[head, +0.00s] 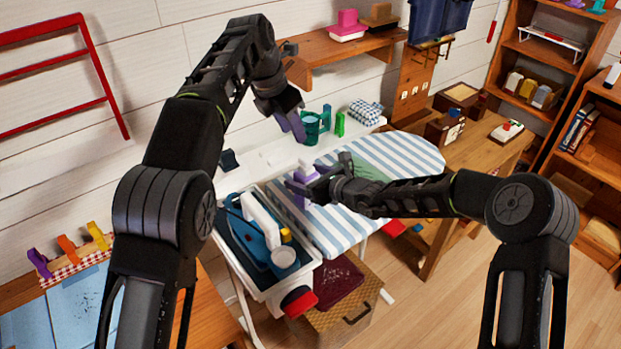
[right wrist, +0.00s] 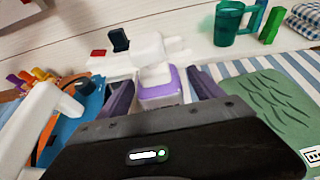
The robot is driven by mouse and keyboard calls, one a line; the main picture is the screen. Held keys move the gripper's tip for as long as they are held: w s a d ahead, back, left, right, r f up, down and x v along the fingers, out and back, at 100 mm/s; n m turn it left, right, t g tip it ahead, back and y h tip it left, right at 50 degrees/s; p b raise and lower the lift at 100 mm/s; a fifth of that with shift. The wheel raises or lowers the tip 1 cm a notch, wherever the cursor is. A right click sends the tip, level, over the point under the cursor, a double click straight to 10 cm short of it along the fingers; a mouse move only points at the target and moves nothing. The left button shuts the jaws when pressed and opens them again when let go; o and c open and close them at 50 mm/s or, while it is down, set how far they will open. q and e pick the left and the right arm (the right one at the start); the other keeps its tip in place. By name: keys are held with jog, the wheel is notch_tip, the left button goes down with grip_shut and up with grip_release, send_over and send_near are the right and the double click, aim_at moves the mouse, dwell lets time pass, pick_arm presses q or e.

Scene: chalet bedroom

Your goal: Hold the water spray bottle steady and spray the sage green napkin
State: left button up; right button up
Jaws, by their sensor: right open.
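The spray bottle, with a white head and purple-and-white body, stands upright on the striped ironing board. It shows in the head view (head: 305,172) and right wrist view (right wrist: 161,86). My right gripper (head: 301,187) is at the bottle. In the right wrist view its open purple fingers (right wrist: 162,92) stand on either side of the bottle, with its lower part hidden behind the gripper body. The sage green napkin (right wrist: 262,108) lies flat on the board, right of the bottle; my right arm partly covers it in the head view (head: 363,171). My left gripper (head: 291,123) hangs empty above the board's back edge; its finger gap is unclear.
An iron rest with a blue-and-white iron (head: 262,228) is left of the bottle. A green cup (head: 311,128) and folded checked cloth (head: 364,112) stand on the ledge behind. The striped board (head: 415,150) is clear at its right end. A wicker basket (head: 345,320) is below.

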jog(key=shift+c, duration=0.2)
grip_shut()
pick_arm(q)
grip_shut()
dwell(0.8)
dwell(1.4)
